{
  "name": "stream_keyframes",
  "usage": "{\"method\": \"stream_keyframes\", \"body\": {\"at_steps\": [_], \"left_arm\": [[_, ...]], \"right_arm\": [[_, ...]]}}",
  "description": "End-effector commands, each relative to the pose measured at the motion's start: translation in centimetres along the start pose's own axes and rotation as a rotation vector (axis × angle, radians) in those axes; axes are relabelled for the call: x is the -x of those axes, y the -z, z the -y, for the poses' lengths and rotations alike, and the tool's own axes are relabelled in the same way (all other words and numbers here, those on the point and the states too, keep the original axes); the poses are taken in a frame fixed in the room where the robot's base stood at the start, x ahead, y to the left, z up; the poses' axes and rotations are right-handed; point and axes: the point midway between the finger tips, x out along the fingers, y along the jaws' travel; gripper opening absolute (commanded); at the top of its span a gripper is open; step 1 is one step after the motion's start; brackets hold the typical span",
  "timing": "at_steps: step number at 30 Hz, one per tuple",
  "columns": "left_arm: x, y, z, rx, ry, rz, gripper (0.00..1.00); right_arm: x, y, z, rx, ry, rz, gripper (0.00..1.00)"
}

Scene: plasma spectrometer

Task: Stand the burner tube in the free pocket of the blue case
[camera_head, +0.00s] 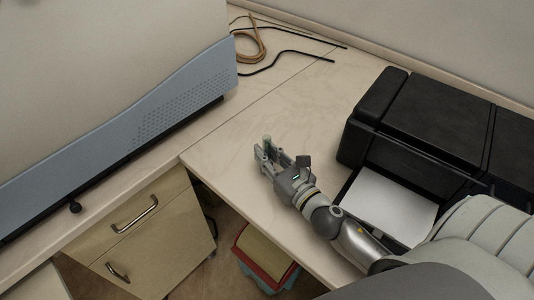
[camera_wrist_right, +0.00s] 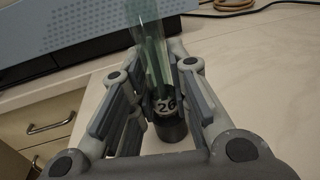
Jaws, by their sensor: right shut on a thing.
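The burner tube (camera_wrist_right: 148,25) is a clear greenish glass tube with a dark base that bears a label reading 26, in the right wrist view. My right gripper (camera_head: 267,156) is shut on the tube, its fingers on either side of it. In the head view, the gripper is over the light countertop, left of the printer, and only a small pale bit of the tube shows. I cannot tell whether the tube's base touches the counter. I do not see the blue case with its pockets in either view. My left gripper is out of view.
A black printer (camera_head: 425,115) with white paper (camera_head: 388,205) in its tray stands at right. A large beige and blue instrument (camera_head: 150,110) fills the left. Cables (camera_head: 285,58) lie at the back. The mid counter (camera_head: 290,100) is clear.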

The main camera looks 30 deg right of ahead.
Motion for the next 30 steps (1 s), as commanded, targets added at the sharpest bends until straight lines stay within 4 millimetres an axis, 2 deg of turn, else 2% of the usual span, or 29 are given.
{"method": "stream_keyframes", "body": {"at_steps": [1,5,17,23,30], "left_arm": [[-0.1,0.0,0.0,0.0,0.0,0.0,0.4],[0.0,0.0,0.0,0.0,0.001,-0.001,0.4],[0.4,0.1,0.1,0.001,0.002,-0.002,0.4],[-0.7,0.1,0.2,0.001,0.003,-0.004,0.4],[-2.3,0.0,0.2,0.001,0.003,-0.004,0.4]], "right_arm": [[0.0,0.1,0.0,-0.001,0.0,0.0,0.21],[0.0,0.1,0.0,-0.001,0.0,-0.001,0.38],[0.0,-0.4,0.0,0.0,0.0,0.0,0.39],[2.4,0.1,0.0,-0.003,0.001,-0.004,0.39],[6.6,0.2,0.0,-0.003,0.001,-0.004,0.39]]}}
